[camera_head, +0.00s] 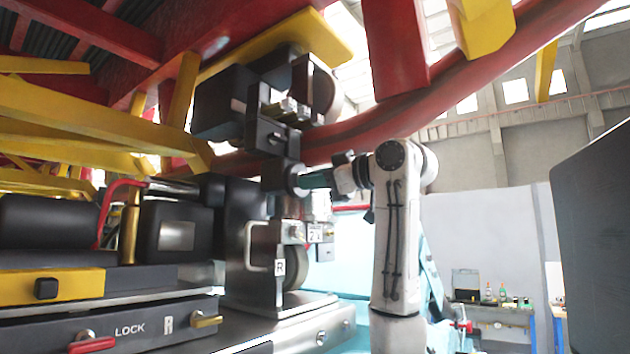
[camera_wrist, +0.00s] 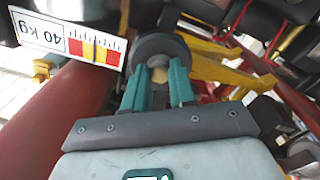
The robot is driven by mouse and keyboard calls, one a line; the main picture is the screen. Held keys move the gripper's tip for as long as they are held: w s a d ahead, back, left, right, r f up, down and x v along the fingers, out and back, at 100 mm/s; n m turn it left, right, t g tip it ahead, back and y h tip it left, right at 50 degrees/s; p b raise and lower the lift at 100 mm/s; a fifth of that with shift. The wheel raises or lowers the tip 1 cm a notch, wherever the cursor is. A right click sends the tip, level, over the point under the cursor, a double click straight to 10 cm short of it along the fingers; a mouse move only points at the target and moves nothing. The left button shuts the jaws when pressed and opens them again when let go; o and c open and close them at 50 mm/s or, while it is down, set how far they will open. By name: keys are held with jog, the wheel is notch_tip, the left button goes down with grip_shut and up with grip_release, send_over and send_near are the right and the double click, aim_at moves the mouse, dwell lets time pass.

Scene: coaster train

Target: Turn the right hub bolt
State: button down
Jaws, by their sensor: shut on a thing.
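My gripper (camera_wrist: 159,90) has two teal fingers, shut on a brass-coloured hub bolt (camera_wrist: 159,75) at the centre of a dark round hub (camera_wrist: 163,45) in the wrist view. Most of the bolt is hidden between the fingers. In the head view my white arm comes from the right, and my gripper (camera_head: 312,180) reaches left to the dark hub block (camera_head: 279,172) below the red rail. The bolt itself cannot be made out there.
A label reading 40 kg (camera_wrist: 68,38) is left of the hub in the wrist view. A curved red rail (camera_head: 450,92) passes above my arm. A wheel marked R (camera_head: 279,267) stands below the hub. A LOCK panel (camera_head: 130,330) with red handle is at lower left. A workbench (camera_head: 495,313) stands far right.

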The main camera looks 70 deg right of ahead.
jog(key=shift+d+f, duration=0.1)
jog(key=shift+f, duration=0.05)
jog(key=c, duration=0.9)
grip_release()
jog(key=b+v, duration=0.3)
jog(key=v, duration=0.8)
jog(key=shift+b, duration=0.4)
